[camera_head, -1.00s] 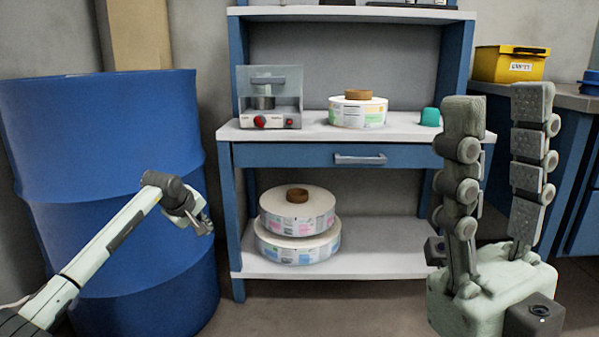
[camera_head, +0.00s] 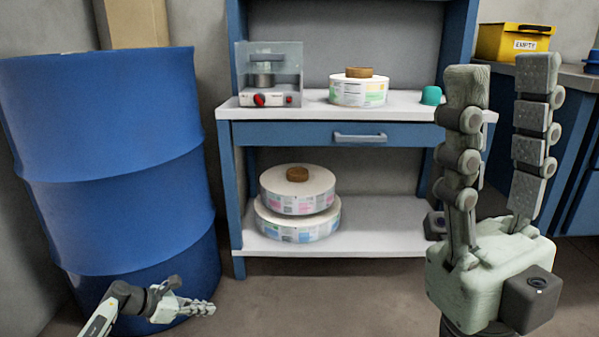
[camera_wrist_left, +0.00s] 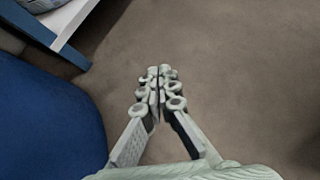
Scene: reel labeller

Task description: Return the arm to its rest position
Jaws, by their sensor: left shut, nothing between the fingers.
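My left gripper (camera_head: 203,308) is low at the lower left of the head view, in front of the blue drum's foot. In the left wrist view the same gripper (camera_wrist_left: 160,72) points over bare floor, its fingers together and empty. My right gripper (camera_head: 505,75) stands upright at the right of the head view, close to the camera. Its two fingers are wide apart with nothing between them.
A blue drum (camera_head: 110,150) stands at the left, close to my left arm. A blue workbench (camera_head: 290,133) holds a label reel (camera_head: 358,92) and a small machine (camera_head: 268,80) on top, and stacked reels (camera_head: 297,195) on its lower shelf. The floor (camera_head: 330,290) in front is clear.

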